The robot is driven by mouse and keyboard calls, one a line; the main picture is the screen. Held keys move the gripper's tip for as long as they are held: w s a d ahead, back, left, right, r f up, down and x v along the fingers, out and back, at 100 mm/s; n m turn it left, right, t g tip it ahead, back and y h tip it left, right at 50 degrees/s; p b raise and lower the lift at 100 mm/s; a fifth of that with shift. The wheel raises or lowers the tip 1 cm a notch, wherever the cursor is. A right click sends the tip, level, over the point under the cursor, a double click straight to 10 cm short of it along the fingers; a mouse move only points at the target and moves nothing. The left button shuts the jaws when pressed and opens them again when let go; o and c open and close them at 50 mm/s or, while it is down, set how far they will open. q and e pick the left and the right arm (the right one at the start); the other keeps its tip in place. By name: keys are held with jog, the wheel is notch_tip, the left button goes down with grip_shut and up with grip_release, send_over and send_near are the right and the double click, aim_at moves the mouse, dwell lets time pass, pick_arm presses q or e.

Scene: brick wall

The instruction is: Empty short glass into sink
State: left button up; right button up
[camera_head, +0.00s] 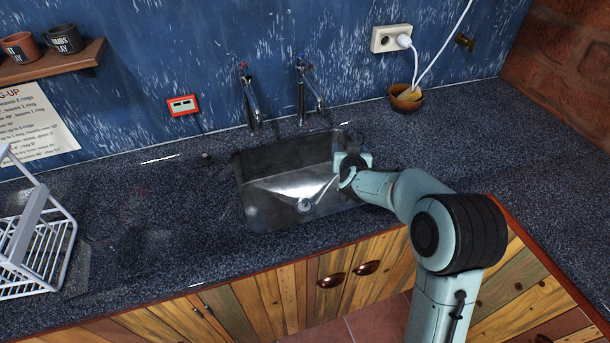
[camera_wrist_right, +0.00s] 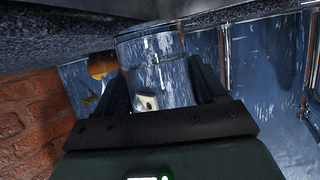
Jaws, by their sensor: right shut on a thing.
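The sink (camera_head: 262,205) is a metal basin set into the dark speckled counter, with a drain in its floor. My right gripper (camera_head: 345,170) is over the sink's right end; its fingers are mostly hidden by my wrist in the head view. In the right wrist view, my right gripper (camera_wrist_right: 165,95) is shut on a clear short glass (camera_wrist_right: 155,65), one finger on each side. That view is upside down, with the counter along its top, so my wrist is rolled over. I cannot tell whether the glass holds any liquid. My left gripper is not in view.
Two taps (camera_head: 250,97) (camera_head: 303,92) stand behind the sink. A small bowl (camera_head: 407,98) sits below a wall socket (camera_head: 391,39) with a white cable. A white dish rack (camera_head: 62,245) stands at the far left. The counter left of the sink is mostly clear.

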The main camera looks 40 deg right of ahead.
jog(key=shift+w+a+r+n+p, duration=0.2)
jog(key=shift+r+n+p, duration=0.15)
jog(key=shift+p, duration=0.4)
jog(key=n+p, duration=0.1)
jog(key=p, duration=0.1)
jog(key=a+r+n+h+p, duration=0.1)
jog(key=shift+w+a+g+h+p, duration=0.2)
jog(key=shift+w+g+h+p, duration=0.1)
jog(key=shift+w+g+p, duration=0.1)
jog(key=shift+w+a+f+n+h, duration=0.15)
jog(key=shift+a+f+n+h, duration=0.15)
jog(key=shift+f, duration=0.1)
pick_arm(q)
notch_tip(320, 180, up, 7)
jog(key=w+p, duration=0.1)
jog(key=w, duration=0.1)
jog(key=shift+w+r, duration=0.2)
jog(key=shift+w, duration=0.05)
pick_arm(e)
jog(key=shift+w+a+n+h, duration=0.2)
jog(key=shift+n+h, duration=0.4)
jog(key=shift+n, duration=0.5)
jog(key=shift+w+a+n+h, duration=0.1)
jog(key=shift+a+n+h, duration=0.2)
jog(key=shift+n+h, duration=0.55)
jog(key=shift+w+a+n+h, duration=0.15)
jog(key=shift+a+n+h, duration=0.15)
jog(key=shift+n, duration=1)
jog(key=shift+f, duration=0.1)
